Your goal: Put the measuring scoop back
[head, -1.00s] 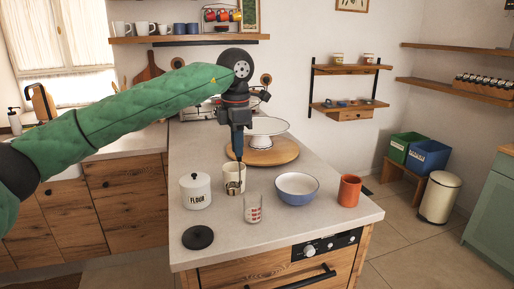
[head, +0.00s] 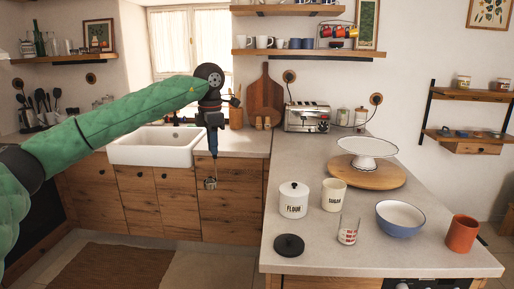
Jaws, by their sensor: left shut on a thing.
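My left gripper (head: 213,152) points down, shut on the measuring scoop (head: 210,183), a small metallic piece hanging below the fingertips. They show against the wooden cabinet front, left of the counter with the jars. The white SUGAR jar (head: 334,197) stands without a lid on that counter. The white FLOUR jar (head: 293,201) beside it has its lid on. A dark round lid (head: 289,245) lies in front of them. A glass measuring cup (head: 348,231) with red marks stands to the right. My right gripper is out of view.
A blue and white bowl (head: 399,219), an orange cup (head: 462,234) and a white cake stand (head: 366,150) on a wooden board (head: 375,178) stand on the counter. A toaster (head: 306,118) and a white sink (head: 150,147) are behind. The counter's left edge is clear.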

